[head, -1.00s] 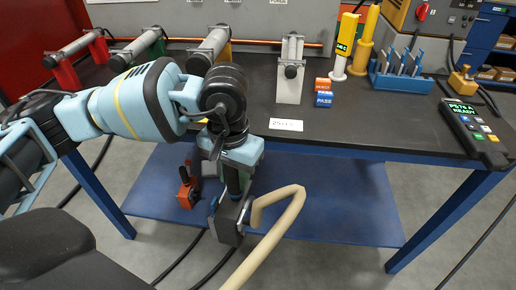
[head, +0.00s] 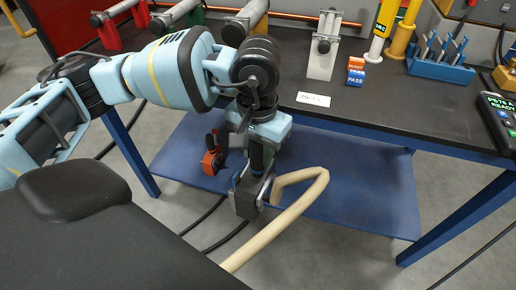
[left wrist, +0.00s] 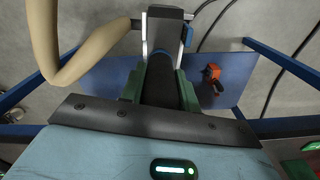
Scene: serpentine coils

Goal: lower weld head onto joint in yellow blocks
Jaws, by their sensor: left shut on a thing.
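My left gripper (head: 262,158) points down in front of the bench and is shut on the weld head (head: 249,196), a dark grey block with a tan hose (head: 290,218) leading from it. In the left wrist view the weld head (left wrist: 165,28) lies beyond the fingers, its dark grip between them. It hangs below the level of the bench top, over the front of the blue lower shelf. The yellow blocks (head: 263,24) are at the back of the bench under a grey tube, partly hidden and cut by the top edge. The joint is not clearly visible. My right gripper is out of view.
The black bench top (head: 400,110) has a front edge just behind my left wrist. Red blocks (head: 83,32) and green blocks (head: 193,14) stand left of the yellow ones. A grey upright stand (head: 323,50) and a blue rack (head: 440,66) stand right. An orange clamp (head: 212,158) is by the shelf.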

